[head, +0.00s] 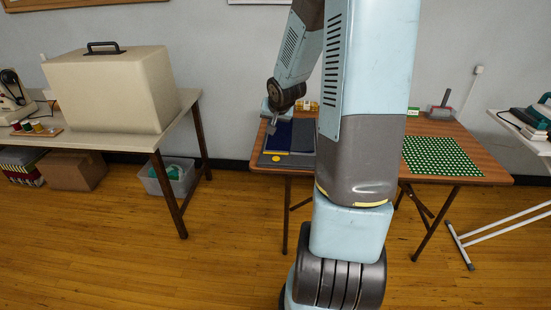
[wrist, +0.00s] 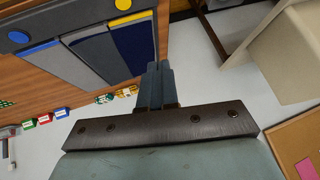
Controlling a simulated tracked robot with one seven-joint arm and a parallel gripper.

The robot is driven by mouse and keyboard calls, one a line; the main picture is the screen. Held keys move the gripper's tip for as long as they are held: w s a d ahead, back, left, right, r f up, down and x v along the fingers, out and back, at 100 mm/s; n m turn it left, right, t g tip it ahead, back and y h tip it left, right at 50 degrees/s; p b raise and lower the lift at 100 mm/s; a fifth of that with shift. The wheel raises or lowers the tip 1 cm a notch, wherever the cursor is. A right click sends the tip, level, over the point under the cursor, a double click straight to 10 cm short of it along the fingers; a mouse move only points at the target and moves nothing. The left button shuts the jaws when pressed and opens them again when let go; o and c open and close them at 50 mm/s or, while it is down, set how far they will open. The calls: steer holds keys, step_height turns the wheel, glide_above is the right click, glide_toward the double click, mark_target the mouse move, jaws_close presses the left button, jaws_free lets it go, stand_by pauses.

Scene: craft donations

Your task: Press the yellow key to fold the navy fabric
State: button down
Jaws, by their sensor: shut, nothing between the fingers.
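The navy fabric (head: 279,136) lies flat on a grey folding board (head: 296,161) on the wooden table, partly hidden behind my arm in the head view. In the wrist view, dark navy and grey panels (wrist: 122,45) show beside each other. The round yellow key (head: 277,157) sits at the board's front edge; it also shows in the wrist view (wrist: 123,4) at the top edge. My gripper (head: 271,130) is shut and empty, over the board's left side, apart from the yellow key. Its fingers also show in the wrist view (wrist: 158,68).
A blue key (wrist: 18,37) is on the board's edge. A green dotted cloth (head: 438,156) lies on the table's right part. A beige case (head: 110,90) stands on the left table. Small boxes (wrist: 60,113) line the table's back edge.

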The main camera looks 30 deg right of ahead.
mark_target(278, 159)
steer(key=w+d+f+m+t+y, duration=0.1)
steer(key=w+d+f+m, duration=0.1)
steer(key=f, duration=0.5)
steer(key=shift+w+d+f+m+t+y, duration=0.2)
steer(key=shift+w+d+m+t+y, duration=0.15)
steer(key=shift+w+d, duration=0.7)
steer(key=shift+s+d+f, duration=0.1)
steer(key=shift+s+d, duration=0.1)
steer(key=shift+s, duration=0.05)
steer(key=shift+f, duration=4.25)
steer(key=shift+f, duration=0.1)
steer(key=shift+f, duration=0.3)
